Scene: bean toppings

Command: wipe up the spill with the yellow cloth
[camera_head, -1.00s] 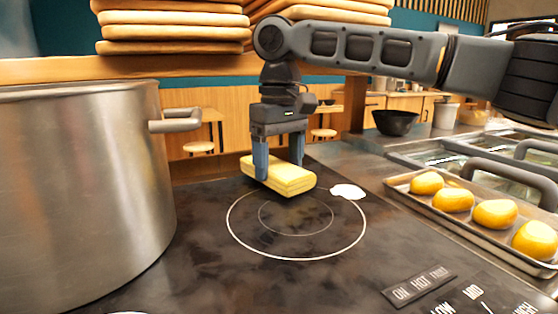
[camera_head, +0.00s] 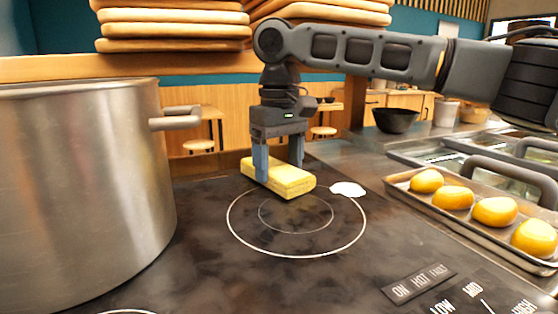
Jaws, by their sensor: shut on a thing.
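The yellow cloth (camera_head: 285,180) is a thick folded block at the back edge of the ringed burner on the dark cooktop. My gripper (camera_head: 279,172) points down and is shut on the cloth, with one finger on its left side and the other behind it. Whether the cloth touches the cooktop or hangs just above it is hard to tell. The white spill (camera_head: 348,189) is a small patch on the burner's back right ring, just right of the cloth and apart from it.
A large steel pot (camera_head: 85,195) stands on the left, its handle (camera_head: 177,119) toward the gripper. A tray (camera_head: 455,225) with several yellow buns lies on the right. A dark bowl (camera_head: 396,120) sits farther back. The cooktop (camera_head: 215,270) in front is clear.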

